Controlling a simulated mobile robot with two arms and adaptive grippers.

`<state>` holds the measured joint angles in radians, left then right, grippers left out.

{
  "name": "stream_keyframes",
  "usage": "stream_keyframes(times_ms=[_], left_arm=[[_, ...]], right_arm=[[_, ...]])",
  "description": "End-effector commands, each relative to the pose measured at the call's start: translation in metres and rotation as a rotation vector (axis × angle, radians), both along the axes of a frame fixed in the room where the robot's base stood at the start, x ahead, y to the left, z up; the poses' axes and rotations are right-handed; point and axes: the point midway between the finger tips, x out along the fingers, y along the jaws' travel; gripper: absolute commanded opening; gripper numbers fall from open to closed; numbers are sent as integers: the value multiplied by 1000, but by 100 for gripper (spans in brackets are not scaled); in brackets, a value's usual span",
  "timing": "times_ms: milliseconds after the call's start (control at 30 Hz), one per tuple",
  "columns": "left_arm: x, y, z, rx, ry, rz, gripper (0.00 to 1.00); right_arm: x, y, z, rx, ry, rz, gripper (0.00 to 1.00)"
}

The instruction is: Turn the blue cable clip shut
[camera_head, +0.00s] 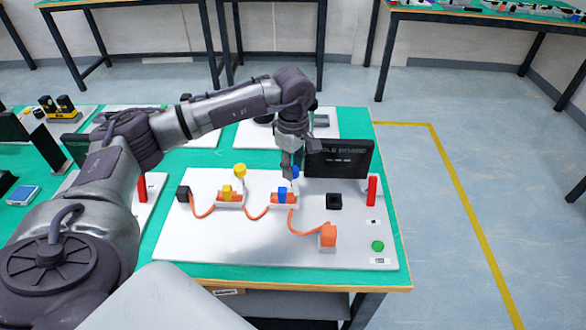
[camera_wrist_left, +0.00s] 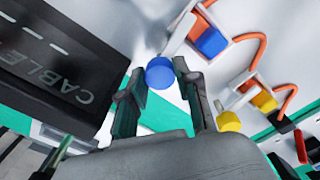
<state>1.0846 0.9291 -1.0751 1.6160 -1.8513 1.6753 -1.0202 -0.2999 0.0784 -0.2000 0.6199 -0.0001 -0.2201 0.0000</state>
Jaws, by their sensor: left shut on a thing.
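The blue cable clip has a blue block (camera_head: 282,195) over the orange cable on a white base. Its round blue knob (camera_head: 295,173) stands just behind the block. The block also shows in the left wrist view (camera_wrist_left: 211,42). My left gripper (camera_head: 290,170) reaches down from above at the clip's back side. In the left wrist view its fingertips (camera_wrist_left: 158,78) are on either side of the round blue knob (camera_wrist_left: 160,72), shut on it. The fingers partly hide the knob in the head view. My right gripper is not in view.
A yellow clip (camera_head: 227,190) with its yellow knob (camera_head: 240,170) is to the left. A dark screen (camera_head: 338,158) stands close to the gripper's right. An orange block (camera_head: 328,235), black socket (camera_head: 334,201), red post (camera_head: 372,191) and green button (camera_head: 377,245) are on the white board (camera_head: 270,262).

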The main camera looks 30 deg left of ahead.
Motion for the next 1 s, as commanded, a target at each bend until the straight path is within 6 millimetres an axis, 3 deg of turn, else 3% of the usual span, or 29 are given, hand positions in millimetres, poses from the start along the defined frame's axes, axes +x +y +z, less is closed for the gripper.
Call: stream_keyframes(times_ms=[633,667,800,1000], left_arm=[[0,0,1,-1,-2,-52,0],[1,0,1,-1,-2,-52,33],[0,0,1,-1,-2,-51,57],[1,0,1,-1,-3,-52,57]], right_arm=[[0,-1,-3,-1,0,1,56],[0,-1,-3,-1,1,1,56],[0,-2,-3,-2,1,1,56],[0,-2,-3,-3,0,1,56]])
